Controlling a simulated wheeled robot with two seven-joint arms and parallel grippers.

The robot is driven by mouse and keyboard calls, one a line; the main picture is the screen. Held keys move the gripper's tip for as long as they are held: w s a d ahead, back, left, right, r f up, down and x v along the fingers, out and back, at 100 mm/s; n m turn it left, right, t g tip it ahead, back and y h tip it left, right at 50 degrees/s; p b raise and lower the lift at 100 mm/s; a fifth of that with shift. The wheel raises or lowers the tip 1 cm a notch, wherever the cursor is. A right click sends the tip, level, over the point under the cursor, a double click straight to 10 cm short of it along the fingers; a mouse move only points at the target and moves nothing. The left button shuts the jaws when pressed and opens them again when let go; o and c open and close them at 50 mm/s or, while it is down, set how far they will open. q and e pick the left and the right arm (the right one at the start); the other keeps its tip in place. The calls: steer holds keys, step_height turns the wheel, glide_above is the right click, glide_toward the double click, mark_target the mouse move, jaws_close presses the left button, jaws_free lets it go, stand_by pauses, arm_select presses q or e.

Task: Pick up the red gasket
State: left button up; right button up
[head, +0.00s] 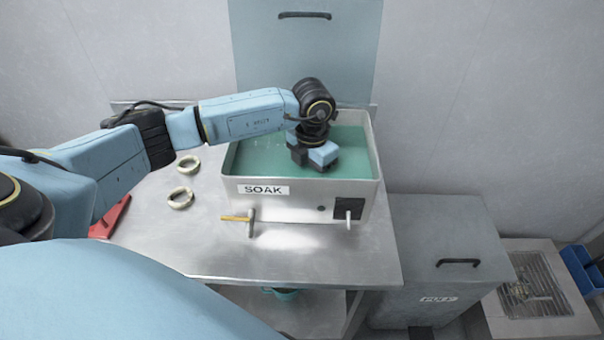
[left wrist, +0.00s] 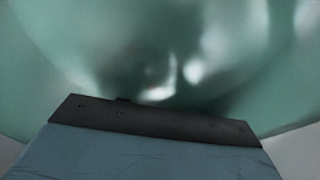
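No red gasket can be made out in either view. A grey tank (head: 228,200) labelled SOAK stands on the steel table and holds opaque green liquid (head: 352,150). My left gripper (head: 318,166) points down into the tank at the liquid, its fingertips hidden. The left wrist view shows blurred green liquid (left wrist: 160,50) with bright reflections and the dark edge of my gripper body, with no fingers or held object visible. Whether the gripper is open or shut cannot be told. My right gripper is out of view.
Two cream rings (head: 188,165) lie on the steel table (head: 190,245) left of the tank. A red item (head: 112,217) is partly hidden by my left arm. A grey lidded bin (head: 440,240) stands right.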

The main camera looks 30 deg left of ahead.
arm_select(q)
jaws_close()
steer(key=shift+r, duration=0.2)
